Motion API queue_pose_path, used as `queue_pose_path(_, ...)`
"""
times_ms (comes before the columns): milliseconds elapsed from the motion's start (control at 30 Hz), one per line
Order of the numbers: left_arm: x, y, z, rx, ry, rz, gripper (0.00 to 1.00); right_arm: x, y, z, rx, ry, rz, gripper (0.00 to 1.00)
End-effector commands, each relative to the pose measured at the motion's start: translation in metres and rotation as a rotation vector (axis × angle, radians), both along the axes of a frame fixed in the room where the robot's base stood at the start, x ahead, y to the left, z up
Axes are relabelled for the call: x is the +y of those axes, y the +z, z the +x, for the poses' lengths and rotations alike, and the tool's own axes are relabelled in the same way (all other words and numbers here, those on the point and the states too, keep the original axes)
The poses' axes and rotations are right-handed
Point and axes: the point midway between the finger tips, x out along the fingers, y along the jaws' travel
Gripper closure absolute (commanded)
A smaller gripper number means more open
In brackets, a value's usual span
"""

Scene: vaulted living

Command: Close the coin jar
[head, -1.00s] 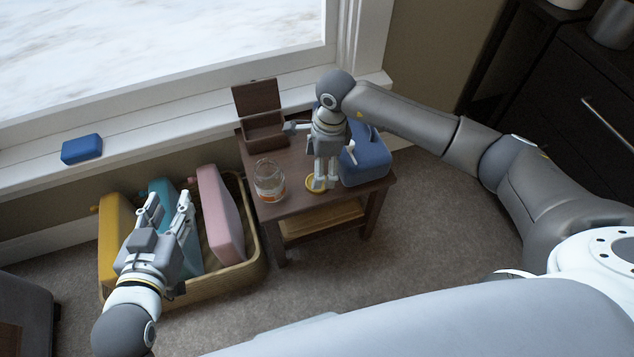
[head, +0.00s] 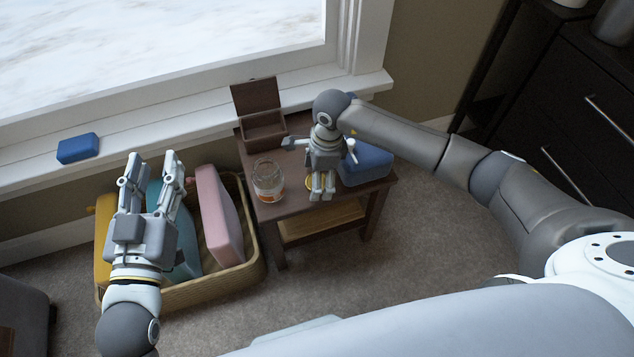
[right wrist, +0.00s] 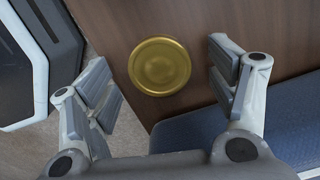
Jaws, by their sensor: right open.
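The coin jar (head: 268,183) is a clear glass jar with an orange-brown patch low down. It stands without a lid at the left front of the small dark wooden table (head: 293,209). A round gold lid (right wrist: 160,66) lies flat on the tabletop in the right wrist view, between the spread fingers of my right gripper (right wrist: 166,84). In the head view my right gripper (head: 321,194) hangs over the lid and mostly hides it. It is open and holds nothing. My left gripper (head: 152,166) is open and empty above the basket at the left.
An open wooden box (head: 263,128) stands at the table's back left. A blue object (head: 368,165) sits right of my right gripper. A basket (head: 236,277) with colored cushions stands left of the table. A blue block (head: 78,149) lies on the windowsill.

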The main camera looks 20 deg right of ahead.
Motion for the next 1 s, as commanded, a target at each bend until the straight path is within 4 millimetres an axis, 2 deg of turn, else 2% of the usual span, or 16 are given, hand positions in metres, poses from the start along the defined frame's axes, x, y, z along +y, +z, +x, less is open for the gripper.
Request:
queue_pose_path(400,-0.0004,0.0031,-0.0001,-0.015,-0.001,-0.003,0.60,0.0005,-0.0016,0.0000,0.000,0.000,0.001,0.22)
queue_pose_path(667,-0.0004,0.0033,-0.0001,-0.016,-0.001,-0.004,0.60,0.0005,-0.0015,0.0000,0.000,0.000,0.001,0.53)
queue_pose_path(1000,-0.0004,0.0033,-0.0001,-0.015,-0.001,-0.003,0.60,0.0005,-0.0014,0.0001,0.000,0.000,0.001,0.54)
